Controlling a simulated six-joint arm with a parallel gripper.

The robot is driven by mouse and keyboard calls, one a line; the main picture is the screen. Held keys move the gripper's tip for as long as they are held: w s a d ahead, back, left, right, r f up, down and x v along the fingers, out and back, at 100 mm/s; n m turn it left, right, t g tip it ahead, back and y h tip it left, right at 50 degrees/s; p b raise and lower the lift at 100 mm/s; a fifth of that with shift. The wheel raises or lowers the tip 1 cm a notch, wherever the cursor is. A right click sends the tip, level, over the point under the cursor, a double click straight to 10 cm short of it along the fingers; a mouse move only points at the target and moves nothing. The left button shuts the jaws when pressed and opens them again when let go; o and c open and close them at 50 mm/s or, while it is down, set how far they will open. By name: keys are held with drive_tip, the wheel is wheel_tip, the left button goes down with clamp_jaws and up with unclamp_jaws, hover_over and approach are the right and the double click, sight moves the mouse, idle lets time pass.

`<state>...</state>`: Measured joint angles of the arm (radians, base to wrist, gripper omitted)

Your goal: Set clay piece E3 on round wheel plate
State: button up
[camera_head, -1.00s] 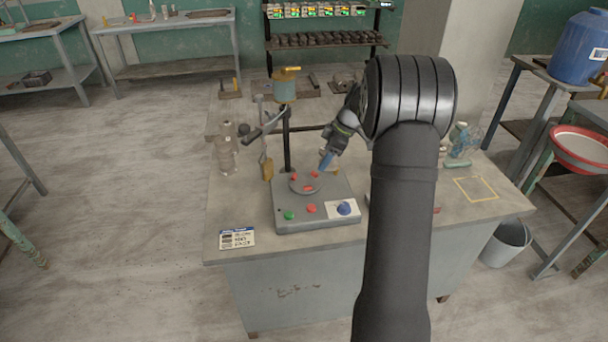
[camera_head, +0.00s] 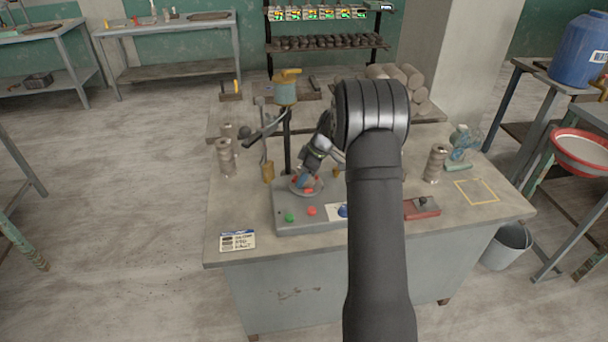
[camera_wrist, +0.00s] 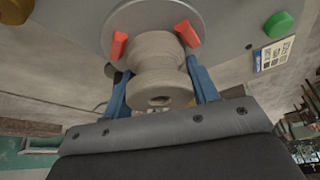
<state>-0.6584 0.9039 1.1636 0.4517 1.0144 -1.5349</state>
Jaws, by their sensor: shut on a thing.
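A beige, spool-shaped clay piece (camera_wrist: 155,75) sits between the blue fingers of my gripper (camera_wrist: 160,80) in the wrist view. The gripper is shut on it. The round wheel plate (camera_wrist: 150,12) is right at the piece's far end, between red clips; I cannot tell whether they touch. In the head view my gripper (camera_head: 304,181) is low over the wheel plate (camera_head: 299,191) on the grey machine, and the fingers mostly hide the piece. No E3 mark is readable.
Other spool-like clay pieces stand at left (camera_head: 226,158) and right (camera_head: 435,165) of the table. A lever post (camera_head: 286,135) rises just behind the plate. A small red box (camera_head: 422,208) and a yellow square outline (camera_head: 477,192) lie at right.

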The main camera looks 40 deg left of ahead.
drive_tip(key=shift+f, duration=0.15)
drive_tip(key=o, duration=1.2)
drive_tip(key=shift+c, duration=0.2)
drive_tip(key=v, duration=1.2)
